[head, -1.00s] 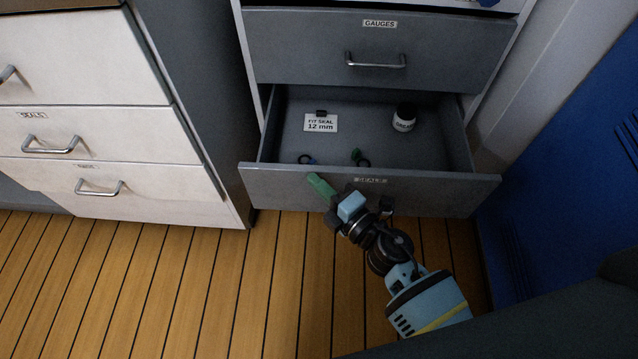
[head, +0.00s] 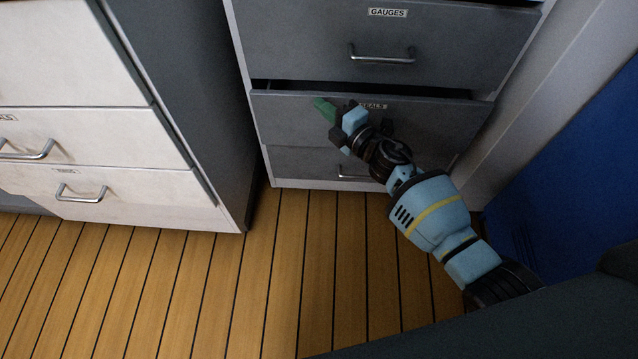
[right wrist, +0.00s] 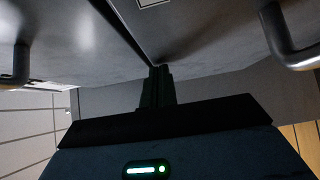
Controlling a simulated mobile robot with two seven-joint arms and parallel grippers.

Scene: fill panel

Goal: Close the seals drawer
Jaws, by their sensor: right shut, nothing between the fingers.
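The seals drawer (head: 285,123) is the grey drawer under the one labelled GAUGES. It stands slightly open, with a narrow dark gap along its top edge, and its inside is hidden. My right gripper (head: 324,109) is shut and empty, its green fingertips against or very close to the drawer front, left of the partly covered SEALS label (head: 373,105). My arm hides the drawer's handle in the head view. In the right wrist view the shut fingers (right wrist: 157,80) meet a grey front surface. My left gripper is not in view.
The closed gauges drawer (head: 310,45) with its metal handle (head: 381,54) is above. Another grey drawer (head: 300,163) is below. White drawers (head: 130,145) stand at left, a blue panel (head: 570,170) at right. The wooden floor (head: 250,290) in front is clear.

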